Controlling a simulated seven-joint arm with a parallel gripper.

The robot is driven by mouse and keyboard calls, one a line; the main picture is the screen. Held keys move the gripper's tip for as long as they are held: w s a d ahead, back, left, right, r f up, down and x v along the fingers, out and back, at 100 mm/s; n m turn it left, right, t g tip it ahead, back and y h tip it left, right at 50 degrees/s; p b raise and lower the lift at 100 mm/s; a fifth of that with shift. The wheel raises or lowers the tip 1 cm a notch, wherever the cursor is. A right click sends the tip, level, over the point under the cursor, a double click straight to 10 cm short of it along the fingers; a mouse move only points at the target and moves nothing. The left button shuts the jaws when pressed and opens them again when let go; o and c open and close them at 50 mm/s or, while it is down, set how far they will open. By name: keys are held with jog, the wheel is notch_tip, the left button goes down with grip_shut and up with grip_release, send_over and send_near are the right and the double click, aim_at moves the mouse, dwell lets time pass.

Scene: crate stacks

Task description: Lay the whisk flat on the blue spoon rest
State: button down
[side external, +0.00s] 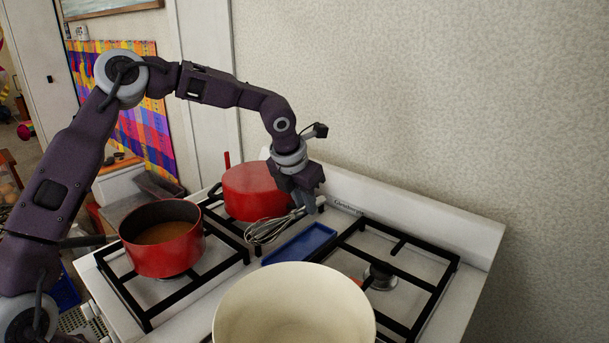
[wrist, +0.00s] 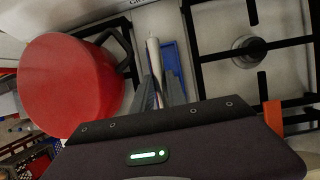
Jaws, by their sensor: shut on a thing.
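My gripper (side external: 312,204) is shut on the handle of the whisk. The whisk (side external: 267,229) slants down to the left, its wire head by the far left end of the blue spoon rest. The blue spoon rest (side external: 300,245) lies flat between the burner grates, empty as far as it shows. In the wrist view, the pale handle (wrist: 153,54) sticks out beyond my gripper (wrist: 161,90), just left of the spoon rest (wrist: 171,60). The wire head is hidden there. I cannot tell whether the whisk touches the stove.
A red pot (side external: 256,191) stands close behind and left of the whisk. Another red pot (side external: 162,250) holding brown liquid is at the front left. A large cream pot (side external: 294,307) stands in front of the spoon rest.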

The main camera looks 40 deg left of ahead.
jog(key=shift+f, duration=3.75)
jog(key=c, duration=1.3)
grip_release()
jog(key=shift+o, duration=0.2)
jog(key=v, duration=0.7)
jog(key=shift+r, duration=0.15)
